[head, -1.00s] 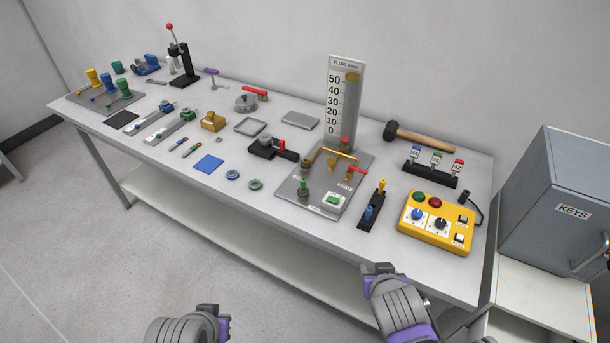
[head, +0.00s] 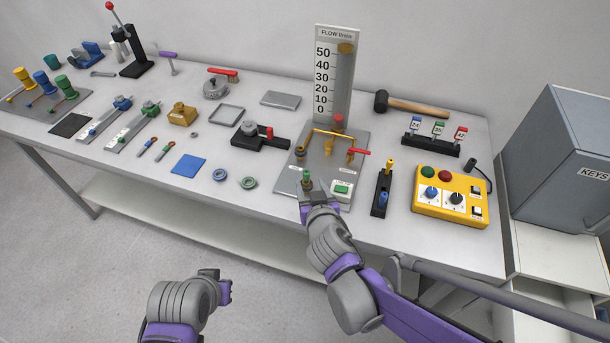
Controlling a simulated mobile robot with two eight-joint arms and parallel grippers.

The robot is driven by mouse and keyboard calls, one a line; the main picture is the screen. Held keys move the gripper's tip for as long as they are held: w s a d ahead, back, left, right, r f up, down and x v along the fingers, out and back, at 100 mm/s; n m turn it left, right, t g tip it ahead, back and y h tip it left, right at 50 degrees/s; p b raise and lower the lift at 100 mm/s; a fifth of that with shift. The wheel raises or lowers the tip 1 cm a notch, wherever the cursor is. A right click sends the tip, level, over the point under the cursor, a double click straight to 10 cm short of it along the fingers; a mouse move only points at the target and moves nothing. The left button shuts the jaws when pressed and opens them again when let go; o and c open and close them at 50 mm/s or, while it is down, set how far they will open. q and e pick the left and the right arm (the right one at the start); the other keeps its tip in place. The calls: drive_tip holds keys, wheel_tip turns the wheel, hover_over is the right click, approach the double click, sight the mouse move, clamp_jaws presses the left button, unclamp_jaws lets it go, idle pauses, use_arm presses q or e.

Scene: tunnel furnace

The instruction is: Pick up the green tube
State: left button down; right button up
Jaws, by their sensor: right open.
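A small upright green tube (head: 307,177) stands at the front left corner of the grey flow panel (head: 330,165), on a dark round base. My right gripper (head: 317,192) is open just in front of and beside it, low over the panel's front edge. The fingertips look very close to the tube; I cannot tell whether they touch it. My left gripper (head: 222,287) is in front of the table, over the floor, away from the objects. Its jaw opening cannot be made out.
A black rack (head: 381,207) with yellow and blue pieces stands right of the panel, beside a yellow control box (head: 450,206).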

sight(306, 181)
drive_tip(key=x, duration=0.3)
drive_tip(key=shift+w+f, duration=0.25)
drive_tip(key=shift+w, duration=0.05)
drive_tip(key=shift+a+x, duration=0.1)
drive_tip(key=shift+x, duration=1.35)
drive_tip(key=shift+a+x, duration=0.15)
drive_tip(key=shift+x, duration=1.3)
drive_tip(key=shift+r, duration=0.2)
drive_tip(key=shift+c, duration=0.3)
clamp_jaws()
